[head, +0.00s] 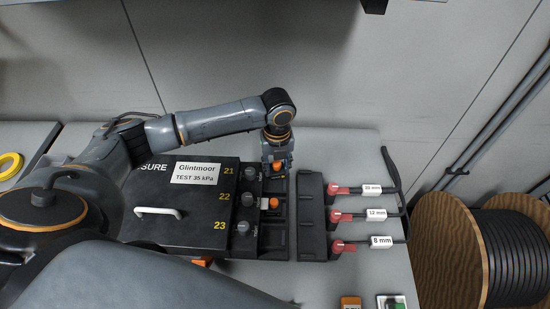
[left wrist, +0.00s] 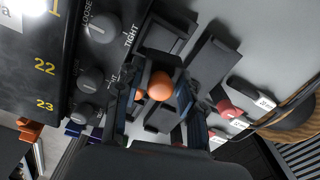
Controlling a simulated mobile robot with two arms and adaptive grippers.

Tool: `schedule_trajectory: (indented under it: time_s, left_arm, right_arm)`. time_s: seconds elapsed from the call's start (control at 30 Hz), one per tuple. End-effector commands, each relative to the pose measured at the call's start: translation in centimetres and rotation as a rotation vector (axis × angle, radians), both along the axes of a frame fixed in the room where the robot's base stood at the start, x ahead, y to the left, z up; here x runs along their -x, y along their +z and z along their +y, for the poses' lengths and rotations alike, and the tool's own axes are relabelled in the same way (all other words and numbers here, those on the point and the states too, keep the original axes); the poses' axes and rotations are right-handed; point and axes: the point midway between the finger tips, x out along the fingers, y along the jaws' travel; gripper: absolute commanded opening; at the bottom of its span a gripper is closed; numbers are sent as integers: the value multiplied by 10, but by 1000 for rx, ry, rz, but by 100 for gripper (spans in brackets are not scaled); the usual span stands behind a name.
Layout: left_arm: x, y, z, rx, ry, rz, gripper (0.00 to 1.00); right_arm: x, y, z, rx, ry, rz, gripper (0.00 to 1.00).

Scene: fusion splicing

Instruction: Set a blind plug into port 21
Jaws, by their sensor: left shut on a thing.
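The black closure box (head: 180,225) has a white label reading Glintmoor TEST 35 kPa. Yellow numbers 21, 22 and 23 run down its right side, each beside a grey knob. The knob by 21 (left wrist: 104,27) shows LOOSE and TIGHT marks in the left wrist view. My left gripper (head: 277,163) points down at the row of 21, right of its knob. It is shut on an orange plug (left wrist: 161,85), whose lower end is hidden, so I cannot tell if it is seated. A second orange plug (head: 273,203) sits in the row of 22. My right gripper is not in view.
A dark rack (head: 312,215) stands just right of the ports. Beyond it are red-ended cables labelled 20 mm, 12 mm and 8 mm (head: 381,241). A wooden cable drum (head: 445,245) stands far right. A yellow tape roll (head: 9,165) lies far left.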

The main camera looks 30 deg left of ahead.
Motion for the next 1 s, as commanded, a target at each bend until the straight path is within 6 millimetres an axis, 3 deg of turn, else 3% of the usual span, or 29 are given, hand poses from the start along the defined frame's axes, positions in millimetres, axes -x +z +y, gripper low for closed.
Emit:
schedule_trajectory:
  time_s: [0.13,0.37,1.0]
  left_arm:
    - [-3,-2,6,0,-144,0,7]
    - [-4,-9,8,0,-212,0,7]
    - [-4,-60,8,-1,-210,-1,7]
  right_arm:
    - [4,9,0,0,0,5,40]
    - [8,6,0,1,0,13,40]
    - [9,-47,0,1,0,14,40]
